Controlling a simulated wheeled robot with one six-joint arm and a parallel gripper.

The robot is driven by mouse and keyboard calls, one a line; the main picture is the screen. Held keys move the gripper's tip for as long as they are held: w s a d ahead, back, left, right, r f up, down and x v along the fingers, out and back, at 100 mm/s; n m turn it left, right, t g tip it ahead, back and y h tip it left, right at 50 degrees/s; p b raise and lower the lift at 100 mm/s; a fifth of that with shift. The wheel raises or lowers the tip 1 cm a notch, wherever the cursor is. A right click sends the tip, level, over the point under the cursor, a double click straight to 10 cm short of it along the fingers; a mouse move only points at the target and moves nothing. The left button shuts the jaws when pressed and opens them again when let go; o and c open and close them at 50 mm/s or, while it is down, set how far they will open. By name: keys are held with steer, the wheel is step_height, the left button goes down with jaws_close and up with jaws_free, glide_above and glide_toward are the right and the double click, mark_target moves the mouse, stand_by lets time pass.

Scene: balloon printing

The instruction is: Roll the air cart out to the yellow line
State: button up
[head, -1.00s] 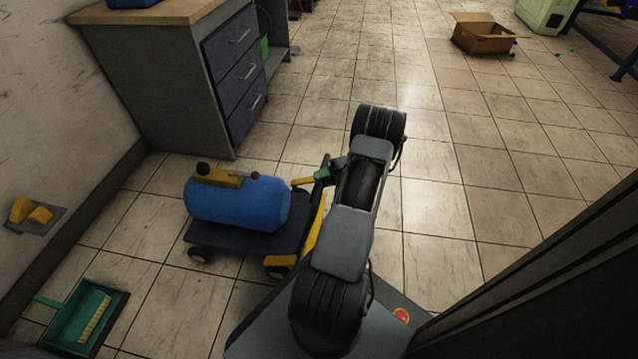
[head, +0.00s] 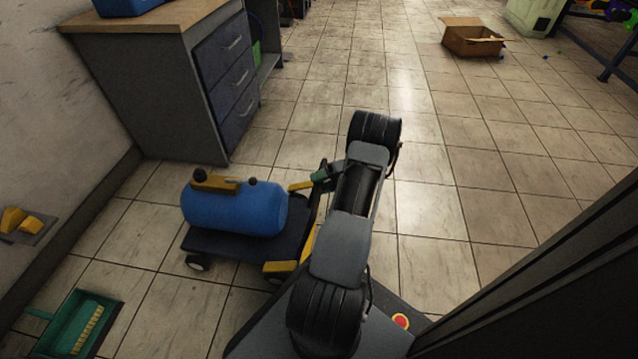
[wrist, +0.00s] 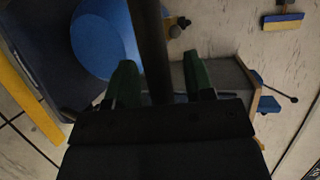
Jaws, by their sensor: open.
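The air cart is a dark wheeled platform with yellow corners that carries a blue tank (head: 234,208). It stands on the tiled floor left of my arm in the head view. Its dark upright handle bar (wrist: 149,40) passes between my green fingers in the wrist view. My gripper (wrist: 160,66) is open around the bar; I cannot tell whether either finger touches it. In the head view my gripper (head: 322,178) is at the cart's right side, partly hidden by my arm. The blue tank also fills the upper left of the wrist view (wrist: 103,40). I see no yellow floor line.
A grey drawer cabinet (head: 165,95) stands behind the cart, against the left wall. A green dustpan (head: 75,325) lies at lower left. A cardboard box (head: 472,42) is far right. A dark upright panel edge (head: 540,280) is close on the right. The middle floor is clear.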

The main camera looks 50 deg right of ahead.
steer(key=p+v, duration=0.3)
steer(key=v, duration=1.1)
steer(key=shift+a, duration=0.15)
stand_by(0.4)
